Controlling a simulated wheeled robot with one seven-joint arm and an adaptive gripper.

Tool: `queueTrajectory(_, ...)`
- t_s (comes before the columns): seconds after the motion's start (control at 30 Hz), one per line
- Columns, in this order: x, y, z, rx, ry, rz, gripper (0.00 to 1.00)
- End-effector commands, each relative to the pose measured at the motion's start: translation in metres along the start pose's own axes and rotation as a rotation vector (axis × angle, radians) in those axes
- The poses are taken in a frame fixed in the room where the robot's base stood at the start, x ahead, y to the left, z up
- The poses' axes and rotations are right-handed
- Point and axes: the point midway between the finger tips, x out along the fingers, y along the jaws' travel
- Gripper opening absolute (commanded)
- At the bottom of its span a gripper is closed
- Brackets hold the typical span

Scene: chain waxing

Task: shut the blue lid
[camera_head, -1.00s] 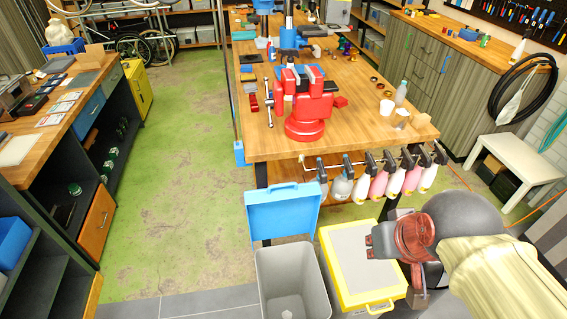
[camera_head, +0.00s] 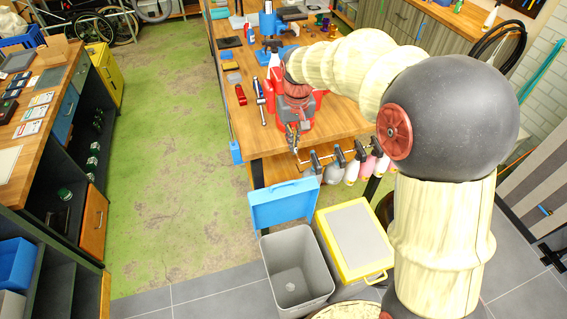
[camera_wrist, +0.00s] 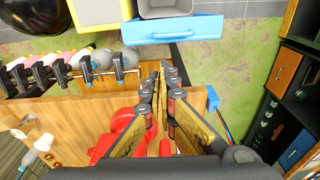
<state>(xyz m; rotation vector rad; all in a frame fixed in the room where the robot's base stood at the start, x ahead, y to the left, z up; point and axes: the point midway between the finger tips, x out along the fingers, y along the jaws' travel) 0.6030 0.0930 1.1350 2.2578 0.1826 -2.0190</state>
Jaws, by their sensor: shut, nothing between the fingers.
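The blue lid (camera_head: 283,203) stands raised, open, at the back edge of a grey bin (camera_head: 296,268). The bin's inside shows, with a small pale item at the bottom. In the wrist view the lid (camera_wrist: 172,30) lies ahead of my fingertips, beside the grey bin's rim (camera_wrist: 166,12). My gripper (camera_head: 293,146) is over the front edge of the workbench, behind the lid and apart from it. In the wrist view my gripper (camera_wrist: 163,70) is shut and empty, its fingers pointing toward the lid.
A yellow bin with a grey top (camera_head: 358,243) stands shut, right of the grey bin. A row of spray bottles (camera_head: 352,170) hangs along the workbench (camera_head: 345,118) edge. A red vise (camera_wrist: 122,128) is near my gripper. The green floor at left (camera_head: 185,200) is clear.

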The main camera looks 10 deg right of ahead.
Motion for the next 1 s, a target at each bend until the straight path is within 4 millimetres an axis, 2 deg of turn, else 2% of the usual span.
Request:
queueTrajectory(0.03, 0.006, -0.005, -0.011, -0.008, -0.022, -0.001, 0.00)
queueTrajectory(0.13, 0.024, -0.012, -0.028, -0.020, -0.049, -0.002, 0.00)
queueTrajectory(0.33, 0.050, -0.022, -0.046, -0.035, -0.083, -0.002, 0.00)
queueTrajectory(0.53, 0.065, -0.025, -0.049, -0.039, -0.093, -0.003, 0.00)
queueTrajectory(0.67, 0.082, -0.025, -0.047, -0.039, -0.095, -0.003, 0.00)
queueTrajectory(1.0, 0.148, -0.025, -0.041, -0.039, -0.094, -0.003, 0.00)
